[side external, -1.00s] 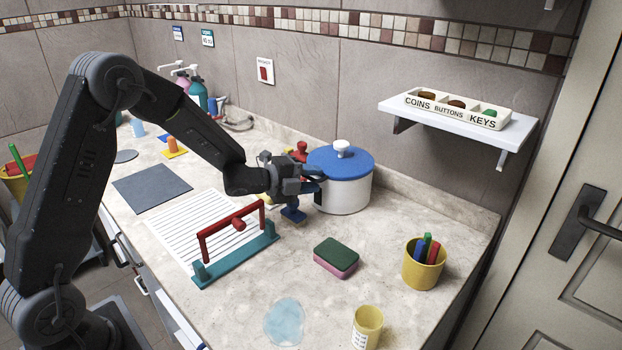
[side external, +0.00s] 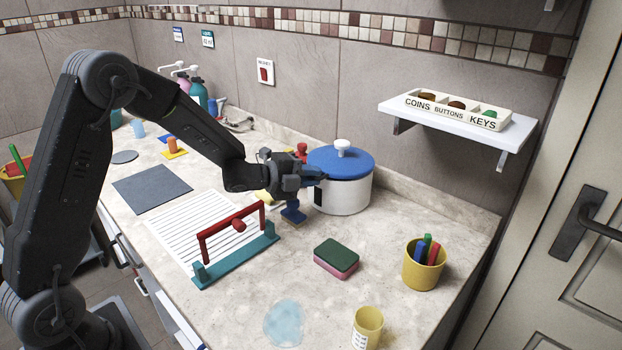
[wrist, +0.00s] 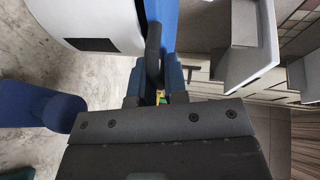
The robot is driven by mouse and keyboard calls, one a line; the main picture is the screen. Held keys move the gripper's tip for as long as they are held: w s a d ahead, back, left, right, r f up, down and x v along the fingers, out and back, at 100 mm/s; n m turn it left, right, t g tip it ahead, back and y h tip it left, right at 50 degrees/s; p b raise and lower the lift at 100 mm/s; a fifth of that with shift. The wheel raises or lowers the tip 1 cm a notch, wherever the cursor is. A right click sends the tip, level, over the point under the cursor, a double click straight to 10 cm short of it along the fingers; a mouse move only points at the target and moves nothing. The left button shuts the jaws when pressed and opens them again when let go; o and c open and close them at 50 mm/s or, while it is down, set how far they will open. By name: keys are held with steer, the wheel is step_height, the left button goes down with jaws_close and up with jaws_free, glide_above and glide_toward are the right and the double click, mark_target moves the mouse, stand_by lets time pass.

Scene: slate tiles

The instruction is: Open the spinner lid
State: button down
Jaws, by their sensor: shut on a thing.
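The spinner is a white round pot (side external: 345,198) with a blue lid (side external: 330,160) and a white knob on top, at the back of the counter. The lid looks level and seated on the pot. My gripper (side external: 314,175) is at the lid's left edge. In the wrist view, my gripper (wrist: 154,85) is shut on a dark handle (wrist: 153,50) that sticks out from the blue lid (wrist: 162,15). The white pot wall (wrist: 80,15) with a black patch lies to the left there. The far side of the lid is hidden.
A blue stamp-like object (side external: 293,212) stands just below my gripper, and a red object (side external: 302,150) is behind it. A red-barred teal stand (side external: 238,254), a sponge (side external: 336,258) and a yellow pen cup (side external: 424,264) are nearer. A wall shelf (side external: 460,125) hangs to the right.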

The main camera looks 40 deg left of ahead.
steer(key=w+r, duration=1.2)
steer(key=r, duration=0.5)
steer(key=w, duration=0.2)
steer(key=w+r, duration=0.1)
steer(key=w, duration=0.4)
steer(key=shift+w+d+r, duration=0.15)
steer(key=shift+w+d, duration=0.05)
steer(key=shift+w, duration=0.15)
steer(key=shift+w+r, duration=0.1)
steer(key=shift+r, duration=0.05)
